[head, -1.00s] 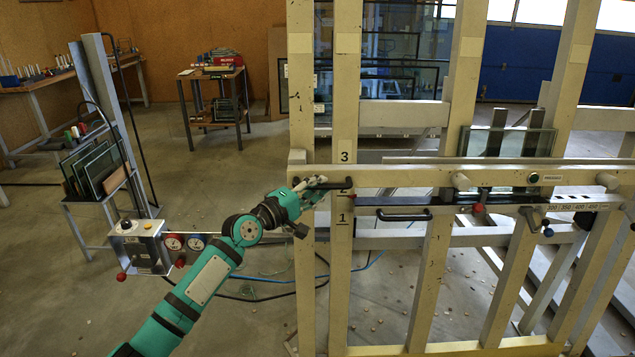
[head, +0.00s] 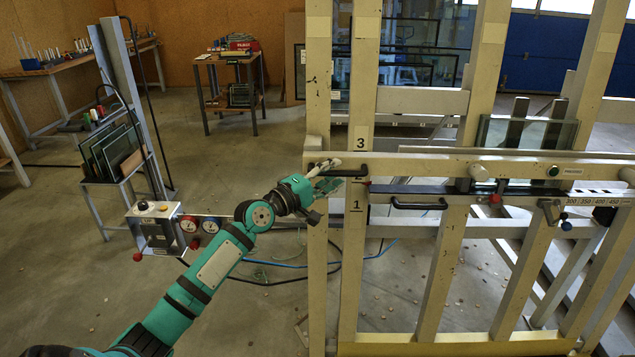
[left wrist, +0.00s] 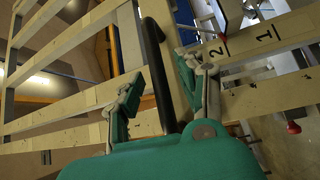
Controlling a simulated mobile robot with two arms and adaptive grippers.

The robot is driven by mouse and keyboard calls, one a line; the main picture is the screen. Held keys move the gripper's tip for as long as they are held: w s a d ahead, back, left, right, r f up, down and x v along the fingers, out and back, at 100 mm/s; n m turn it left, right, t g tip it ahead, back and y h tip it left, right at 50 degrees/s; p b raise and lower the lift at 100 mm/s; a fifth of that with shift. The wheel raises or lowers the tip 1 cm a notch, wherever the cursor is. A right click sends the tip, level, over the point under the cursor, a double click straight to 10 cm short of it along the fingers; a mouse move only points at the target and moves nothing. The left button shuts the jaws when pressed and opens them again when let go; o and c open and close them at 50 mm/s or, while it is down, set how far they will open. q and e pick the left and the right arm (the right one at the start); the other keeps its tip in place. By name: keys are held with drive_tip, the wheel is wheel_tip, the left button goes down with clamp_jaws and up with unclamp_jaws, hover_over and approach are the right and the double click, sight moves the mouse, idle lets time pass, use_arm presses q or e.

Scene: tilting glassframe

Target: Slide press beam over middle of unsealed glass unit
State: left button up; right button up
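The press beam (head: 425,166) appears to be the long cream horizontal beam across the upright frame, with a black handle (head: 345,172) at its left end. The glass unit (head: 545,132) stands upright behind the beam, right of centre, its lower part hidden. My left gripper (head: 325,175) is at the beam's left end, by the handle. In the left wrist view, the black handle (left wrist: 156,65) runs between the two spread fingers of my left gripper (left wrist: 160,95); a gap shows on both sides. My right gripper is not in view.
A lower rail with a second black handle (head: 418,205) and a scale runs below the beam. A control box (head: 157,228) with gauges and a rack of glass panes (head: 112,150) stand at the left. A small table (head: 228,90) is behind. Small debris dots the floor.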

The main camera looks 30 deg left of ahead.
use_arm(q)
drive_tip(key=v, duration=1.1)
drive_tip(key=shift+s, duration=0.15)
drive_tip(key=s+a+f+m+g+y+p, duration=0.1)
drive_tip(key=a+f+g+y, duration=0.1)
drive_tip(key=f, duration=1)
drive_tip(key=s+a+f+g+y, duration=0.1)
drive_tip(key=a+f+g+y, duration=0.15)
drive_tip(key=f, duration=0.95)
drive_tip(key=s+d+f+m+g, duration=0.15)
drive_tip(key=s+f, duration=0.25)
drive_tip(key=f, duration=0.5)
drive_tip(key=s+f+m+g, duration=0.2)
drive_tip(key=s+f, duration=0.2)
drive_tip(key=f, duration=0.4)
drive_tip(key=s+d+f+m+g+p, duration=0.1)
drive_tip(key=s+d+f+m+g, duration=0.2)
drive_tip(key=s+f, duration=0.55)
drive_tip(key=s+d+f+m+g+p, duration=0.1)
drive_tip(key=s+d+f+m+g, duration=0.15)
drive_tip(key=s+d+f, duration=0.5)
drive_tip(key=s+d+f+m+g, duration=0.1)
drive_tip(key=s+d+f+m, duration=0.2)
drive_tip(key=s, duration=0.7)
drive_tip(key=s+d+f+m+g, duration=0.2)
drive_tip(key=s+d+f+m, duration=0.2)
drive_tip(key=s, duration=0.7)
drive_tip(key=shift+d+f, duration=0.5)
drive_tip(key=shift+d, duration=0.45)
